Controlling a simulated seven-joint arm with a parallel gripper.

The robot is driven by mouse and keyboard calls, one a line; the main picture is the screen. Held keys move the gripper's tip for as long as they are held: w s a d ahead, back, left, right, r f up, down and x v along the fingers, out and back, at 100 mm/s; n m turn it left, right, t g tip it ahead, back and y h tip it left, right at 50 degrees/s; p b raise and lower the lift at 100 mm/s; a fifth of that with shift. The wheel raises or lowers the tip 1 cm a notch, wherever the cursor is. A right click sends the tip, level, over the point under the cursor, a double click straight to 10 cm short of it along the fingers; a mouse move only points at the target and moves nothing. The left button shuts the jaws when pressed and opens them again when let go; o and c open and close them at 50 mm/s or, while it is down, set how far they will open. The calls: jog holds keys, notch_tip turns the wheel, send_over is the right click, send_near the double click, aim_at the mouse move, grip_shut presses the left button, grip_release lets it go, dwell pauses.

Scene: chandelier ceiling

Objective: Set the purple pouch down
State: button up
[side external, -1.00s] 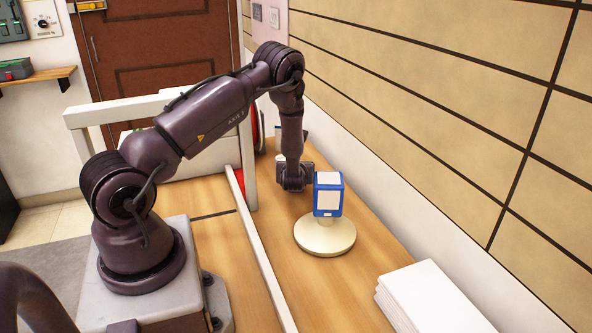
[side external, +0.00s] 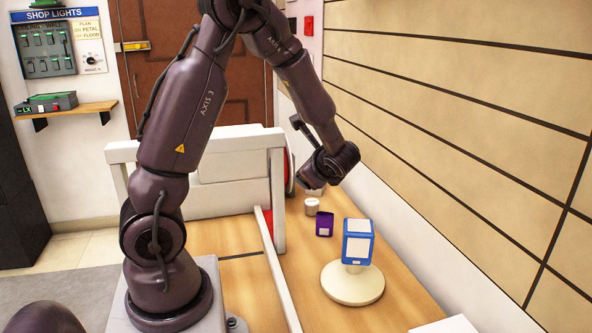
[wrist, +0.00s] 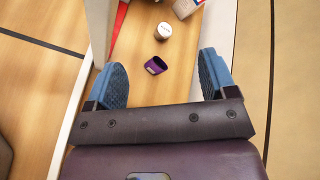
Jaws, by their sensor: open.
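The purple pouch (side external: 324,224) stands on the wooden table behind the blue-and-white box, with a pale label on its front. It also shows in the wrist view (wrist: 156,65), apart from and ahead of my fingers. My gripper (wrist: 162,80) is open with its two blue pads spread wide and nothing between them. In the side view my wrist is raised above the table, behind and above the pouch; the fingertips are hard to make out there.
A blue-and-white box (side external: 358,240) sits on a round cream stand (side external: 352,285) in front of the pouch. A small white-lidded jar (side external: 312,206) stands behind the pouch. White sheets (side external: 446,325) lie at the front. A panelled wall bounds the right; a white rail runs along the left.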

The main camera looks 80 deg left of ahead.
jog(key=s+d+r+n+t+h, duration=0.2)
jog(key=s+d+r+n+h, duration=0.1)
jog(key=d, duration=0.4)
jog(key=s+d+r+n+t+h, duration=0.1)
jog(key=s+d+r+n+h, duration=0.2)
jog(key=d, duration=0.5)
jog(key=s+d+r+n+t+h, duration=0.2)
jog(key=s+d+r+n+h, duration=0.2)
jog(key=d, duration=0.4)
jog(key=shift+s+d+r+t+h, duration=0.3)
jog(key=shift+r+h, duration=0.3)
jog(key=shift+h, duration=0.5)
